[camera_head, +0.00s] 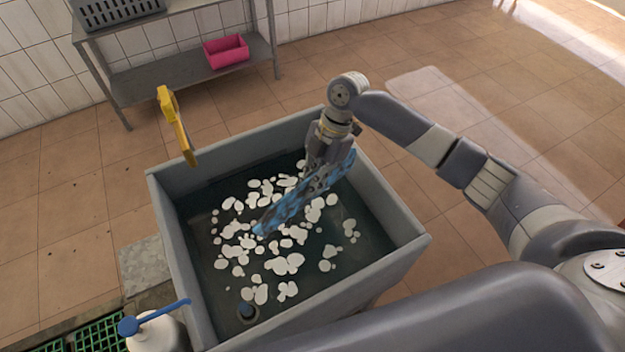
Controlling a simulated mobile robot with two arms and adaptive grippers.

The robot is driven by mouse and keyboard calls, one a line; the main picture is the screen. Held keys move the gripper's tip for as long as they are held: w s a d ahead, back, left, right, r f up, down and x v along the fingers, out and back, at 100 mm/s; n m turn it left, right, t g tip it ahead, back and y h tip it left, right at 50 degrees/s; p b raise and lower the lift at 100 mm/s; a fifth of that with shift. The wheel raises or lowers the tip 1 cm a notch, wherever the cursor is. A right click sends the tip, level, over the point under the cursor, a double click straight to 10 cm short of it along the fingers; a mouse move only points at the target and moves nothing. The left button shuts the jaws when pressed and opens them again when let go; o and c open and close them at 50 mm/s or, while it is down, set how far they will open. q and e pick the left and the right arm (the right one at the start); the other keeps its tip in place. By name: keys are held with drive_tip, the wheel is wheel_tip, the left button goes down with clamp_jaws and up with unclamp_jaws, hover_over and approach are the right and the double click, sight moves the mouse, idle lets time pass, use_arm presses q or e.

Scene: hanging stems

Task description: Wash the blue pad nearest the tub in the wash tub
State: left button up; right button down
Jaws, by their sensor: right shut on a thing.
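The wash tub (407,248) is grey and holds dark water with many white foam patches. My right gripper (318,180) reaches into the tub from the far right rim, pointing down. It is shut on a blue pad (288,209), which is long and tilted, its lower left end among the foam at the water surface. White specks show on the pad near the fingers. The fingertips are partly hidden by the pad. My left gripper is not in view.
A white bottle (158,333) with a blue pump is at the near left corner, beside a green grate (95,338). A metal shelf (150,80) holds a pink bin (226,51) and a grey crate (112,10). Tiled floor is clear at right.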

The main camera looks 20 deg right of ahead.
sight(309, 202)
wheel_tip(309, 202, down, 5)
drive_tip(key=b, duration=0.3)
drive_tip(key=shift+r, duration=0.15)
wheel_tip(309, 202, down, 5)
drive_tip(key=b, duration=0.3)
wheel_tip(309, 202, down, 13)
drive_tip(key=b, duration=0.9)
drive_tip(key=shift+d, duration=0.15)
drive_tip(key=shift+w+d+p, duration=0.2)
drive_tip(key=shift+w+d, duration=0.05)
drive_tip(key=shift+d, duration=1.05)
drive_tip(key=shift+w+d+p, duration=0.2)
drive_tip(key=shift+w+d, duration=0.05)
drive_tip(key=shift+d, duration=1.05)
idle(0.9)
